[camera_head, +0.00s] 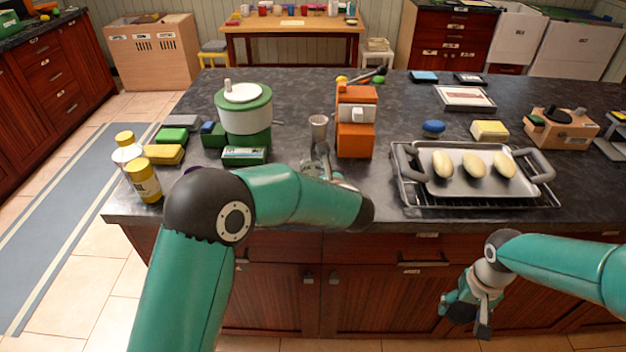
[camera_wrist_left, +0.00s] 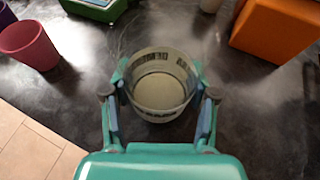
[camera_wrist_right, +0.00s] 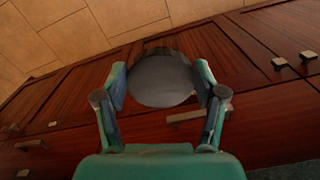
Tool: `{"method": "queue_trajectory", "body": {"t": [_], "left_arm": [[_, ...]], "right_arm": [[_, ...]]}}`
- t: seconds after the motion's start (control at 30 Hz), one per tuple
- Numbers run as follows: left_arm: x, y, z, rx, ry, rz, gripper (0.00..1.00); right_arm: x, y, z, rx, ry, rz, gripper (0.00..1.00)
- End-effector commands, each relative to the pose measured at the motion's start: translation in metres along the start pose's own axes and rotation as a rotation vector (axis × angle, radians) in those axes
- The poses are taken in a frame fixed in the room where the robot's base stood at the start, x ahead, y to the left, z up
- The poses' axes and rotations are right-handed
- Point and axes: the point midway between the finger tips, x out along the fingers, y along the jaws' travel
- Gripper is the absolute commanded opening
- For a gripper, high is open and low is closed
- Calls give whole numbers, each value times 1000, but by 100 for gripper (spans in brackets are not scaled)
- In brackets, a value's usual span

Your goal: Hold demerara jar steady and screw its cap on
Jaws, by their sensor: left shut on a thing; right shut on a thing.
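The demerara jar (camera_wrist_left: 158,108) is a pale, round, open-topped jar with dark markings on its wall. It stands upright on the dark counter in the left wrist view. My left gripper (camera_wrist_left: 158,76) is shut around its sides. In the head view my own left arm mostly hides this gripper (camera_head: 322,168) and the jar. My right gripper (camera_wrist_right: 160,76) is shut on a round grey cap (camera_wrist_right: 160,84) in the right wrist view. In the head view the right gripper (camera_head: 470,312) hangs low in front of the cabinet doors, away from the jar and below the counter top.
A tray (camera_head: 474,186) with pale loaves sits on a rack at the right. Yellow-capped jars (camera_head: 143,180) stand at the left edge.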

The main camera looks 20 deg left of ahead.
Motion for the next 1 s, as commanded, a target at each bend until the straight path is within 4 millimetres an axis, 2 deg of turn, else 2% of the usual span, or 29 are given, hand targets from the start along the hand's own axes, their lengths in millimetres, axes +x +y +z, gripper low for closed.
{"method": "queue_trajectory", "body": {"t": [0.17, 0.6, 0.8, 1.0], "left_arm": [[-12, -1, 28, -7, -3, -2, 21], [-56, -1, 136, -6, -3, -3, 21], [-68, 0, 163, -2, 0, -1, 21], [-72, 0, 172, 0, 0, -1, 21]], "right_arm": [[2, 0, 0, 0, 0, 0, 57], [1, 0, 0, 1, 0, 0, 57], [-1, 0, 0, 1, 0, 0, 57], [-1, 0, 0, 1, 0, 0, 57]]}}
